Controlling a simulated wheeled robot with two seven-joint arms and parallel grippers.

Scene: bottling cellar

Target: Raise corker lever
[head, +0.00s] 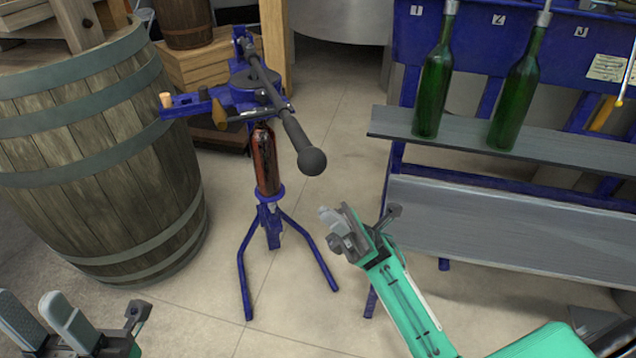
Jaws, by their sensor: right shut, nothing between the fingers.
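The blue floor corker (268,222) stands on its splayed legs left of centre. Its dark lever (283,112) runs from the head of the corker toward me and slopes down to a black ball knob (313,161). A dark reddish-brown bottle (265,165) stands upright in the corker under the head. My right gripper (338,220) is shut and empty, below and slightly right of the knob, apart from it. My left gripper (42,318) is at the bottom left corner, its two fingers apart with nothing seen between them.
A large wooden barrel (115,165) stands close left of the corker. A cork (166,99) sits on the corker's blue side arm. At right, green bottles (433,85) stand on a grey shelf (580,149) of a blue rack. Floor around the corker's legs is clear.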

